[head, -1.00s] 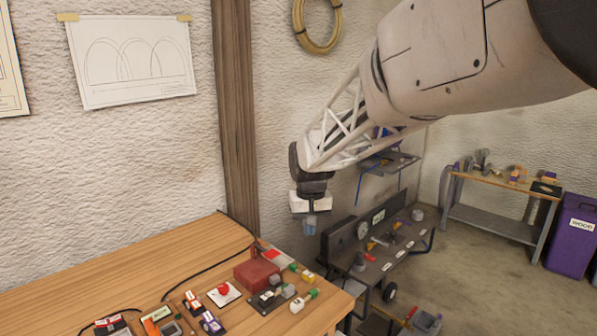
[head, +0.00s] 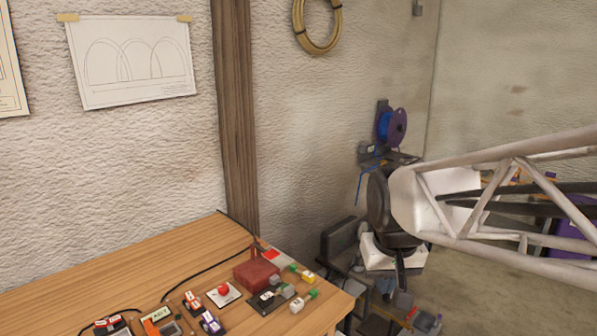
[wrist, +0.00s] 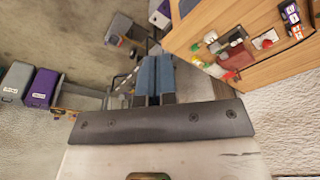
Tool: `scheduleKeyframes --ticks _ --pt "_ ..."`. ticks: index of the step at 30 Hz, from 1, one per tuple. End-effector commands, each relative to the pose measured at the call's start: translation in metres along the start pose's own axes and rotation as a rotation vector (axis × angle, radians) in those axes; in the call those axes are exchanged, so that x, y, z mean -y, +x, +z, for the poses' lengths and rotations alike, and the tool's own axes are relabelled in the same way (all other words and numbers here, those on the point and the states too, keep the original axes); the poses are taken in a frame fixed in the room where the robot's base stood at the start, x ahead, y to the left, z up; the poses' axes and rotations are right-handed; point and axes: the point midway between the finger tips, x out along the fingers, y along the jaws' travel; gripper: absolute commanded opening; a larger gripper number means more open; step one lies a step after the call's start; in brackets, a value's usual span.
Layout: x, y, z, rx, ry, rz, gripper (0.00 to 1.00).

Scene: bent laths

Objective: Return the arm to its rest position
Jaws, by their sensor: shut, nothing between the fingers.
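My gripper (head: 400,275) hangs at the right of the head view, to the right of the wooden table and clear of it. Its fingers point down and look dark and small there. In the wrist view my gripper (wrist: 154,78) shows two blue fingers side by side, closed together with nothing between them. The arm's white lattice link reaches in from the right edge of the head view.
The wooden table (head: 130,262) holds a red box (head: 257,274), a red button on a white plate (head: 223,294) and several small labelled parts. A dark wheeled bench stands behind my gripper, partly hidden. A blue spool (head: 391,126) is on the wall. A purple bin (wrist: 43,88) shows in the wrist view.

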Motion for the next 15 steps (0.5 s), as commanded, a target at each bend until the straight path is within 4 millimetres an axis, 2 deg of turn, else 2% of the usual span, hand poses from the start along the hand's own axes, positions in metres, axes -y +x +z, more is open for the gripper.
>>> scheduleKeyframes --ticks 1,9,15 --pt "-0.004 -0.001 0.013 -0.007 0.008 0.002 0.00" --pt "-0.020 0.002 0.080 -0.036 0.042 0.010 0.00" --pt "-0.026 0.008 0.114 -0.051 0.060 0.015 0.00"
